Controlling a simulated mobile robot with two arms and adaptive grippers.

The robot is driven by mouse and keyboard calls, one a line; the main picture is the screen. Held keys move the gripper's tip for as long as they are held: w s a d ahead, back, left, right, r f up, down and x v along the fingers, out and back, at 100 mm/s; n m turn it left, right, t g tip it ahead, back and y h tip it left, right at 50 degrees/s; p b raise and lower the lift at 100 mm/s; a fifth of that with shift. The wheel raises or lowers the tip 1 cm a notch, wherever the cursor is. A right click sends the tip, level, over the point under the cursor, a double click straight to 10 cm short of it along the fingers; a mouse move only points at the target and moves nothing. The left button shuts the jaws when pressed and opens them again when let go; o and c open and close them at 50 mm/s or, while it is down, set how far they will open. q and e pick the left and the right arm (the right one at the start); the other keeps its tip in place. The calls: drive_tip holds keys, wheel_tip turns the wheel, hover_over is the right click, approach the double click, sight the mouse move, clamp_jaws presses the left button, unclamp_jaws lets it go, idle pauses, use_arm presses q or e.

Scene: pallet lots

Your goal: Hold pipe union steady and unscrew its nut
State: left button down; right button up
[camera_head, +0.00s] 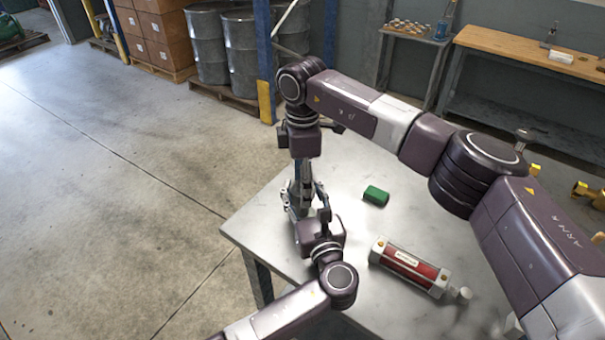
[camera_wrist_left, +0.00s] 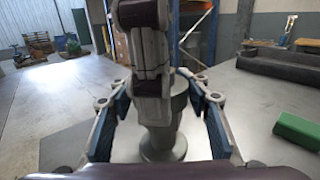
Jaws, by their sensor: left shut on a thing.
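The pipe union (camera_wrist_left: 163,143) is a grey metal piece with a round flared foot, standing upright on the table in the left wrist view. My left gripper (camera_head: 306,198) reaches in from the front at the table's left side and is shut on the union, one blue-padded finger on each side (camera_wrist_left: 160,122). My right gripper (camera_head: 304,172) points straight down from above the union, and its jaws (camera_wrist_left: 152,95) hide the union's top and nut. I cannot tell whether they grip it. In the head view the grippers hide most of the union.
A green block (camera_head: 376,195) and a red cylinder with pale ends (camera_head: 410,264) lie on the metal table (camera_head: 262,213), right of the grippers. Brass fittings (camera_head: 588,193) show at the right edge. Behind are a blue post (camera_head: 264,50), drums (camera_head: 240,52) and a wooden bench (camera_head: 520,52).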

drive_tip(key=shift+f, duration=0.2)
drive_tip(key=shift+c, duration=0.6)
drive_tip(key=c, duration=1.1)
use_arm(q)
drive_tip(key=shift+d, duration=0.1)
use_arm(e)
drive_tip(key=shift+w+r+n, duration=0.1)
drive_tip(key=shift+w+n, duration=0.05)
drive_tip(key=shift+n, duration=1.55)
drive_tip(key=o, duration=1.3)
